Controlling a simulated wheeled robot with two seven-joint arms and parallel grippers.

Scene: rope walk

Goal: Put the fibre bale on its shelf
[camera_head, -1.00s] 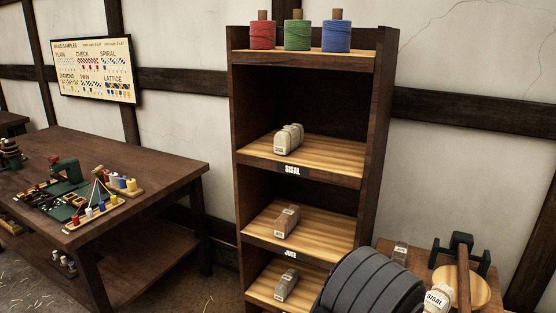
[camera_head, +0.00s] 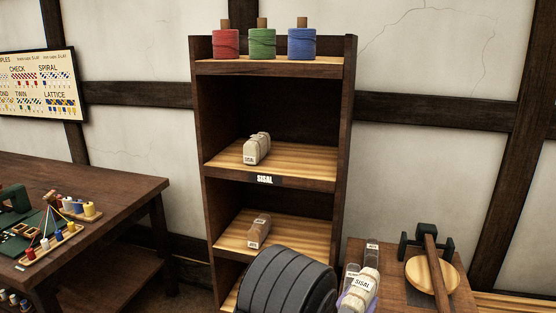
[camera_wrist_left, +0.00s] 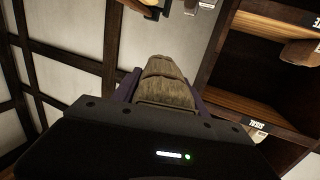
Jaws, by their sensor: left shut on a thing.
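A pale fibre bale with a SISAL label (camera_head: 365,284) is at the lower right of the head view. My left gripper (camera_wrist_left: 160,92) is shut on it; in the left wrist view the bale (camera_wrist_left: 163,78) sits between the dark purple fingers. The bale is held in front of the side bench, to the right of the shelf unit. The shelf board marked SISAL (camera_head: 300,165) bears one similar pale bale (camera_head: 256,150) at its left, with bare wood to the right. My right gripper is not in view.
A lower shelf holds a brown bale (camera_head: 259,230). Red, green and blue spools (camera_head: 263,43) stand on top. The unit's right side post (camera_head: 344,130) lies between bale and shelf opening.

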